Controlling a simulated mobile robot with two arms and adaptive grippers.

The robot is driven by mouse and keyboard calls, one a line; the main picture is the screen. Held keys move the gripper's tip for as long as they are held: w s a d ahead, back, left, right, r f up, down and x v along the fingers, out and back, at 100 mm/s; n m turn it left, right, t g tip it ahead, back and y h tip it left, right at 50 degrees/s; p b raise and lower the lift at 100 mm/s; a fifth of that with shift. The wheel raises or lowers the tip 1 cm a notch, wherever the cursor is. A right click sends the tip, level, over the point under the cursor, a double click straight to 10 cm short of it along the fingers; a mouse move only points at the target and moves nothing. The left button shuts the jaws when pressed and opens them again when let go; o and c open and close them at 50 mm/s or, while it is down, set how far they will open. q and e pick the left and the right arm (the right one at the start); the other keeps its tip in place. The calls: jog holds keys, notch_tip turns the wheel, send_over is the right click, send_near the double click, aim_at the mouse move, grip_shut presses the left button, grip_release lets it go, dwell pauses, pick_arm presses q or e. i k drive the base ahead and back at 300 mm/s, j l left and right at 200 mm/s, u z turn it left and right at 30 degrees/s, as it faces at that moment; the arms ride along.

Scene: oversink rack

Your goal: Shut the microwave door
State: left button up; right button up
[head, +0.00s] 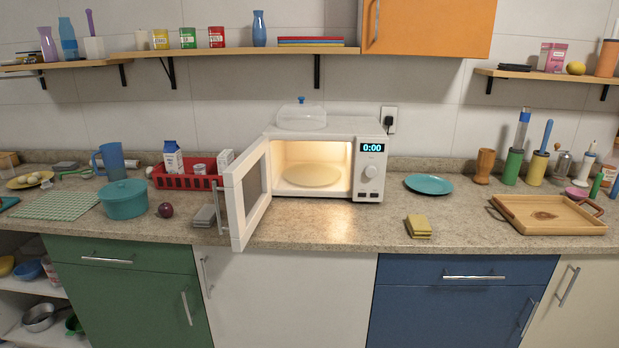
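The white microwave (368,166) stands on the speckled countertop against the tiled wall. Its door (235,198) is hinged on the left and stands wide open, swung out toward the counter's front edge. A grey handle (219,207) is on the door's outer left side. The lit inside shows a round turntable (312,174) with nothing on it. The display reads 0:00. Neither of my grippers is in view.
A red basket (178,181) with cartons and grey sponges (205,215) are left of the door. A yellow sponge (418,226), teal plate (428,184) and wooden tray (540,226) are to the right. The counter before the microwave is clear. A clear cover (301,117) sits on top.

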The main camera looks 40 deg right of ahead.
aim_at(246, 187)
jog(key=i+j+z, duration=0.25)
jog(key=j+z, duration=0.25)
jog(key=i+j+z, duration=0.2)
jog(key=j+z, duration=0.75)
jog(key=j, duration=0.15)
jog(key=j+z, duration=0.5)
jog(key=j, duration=0.15)
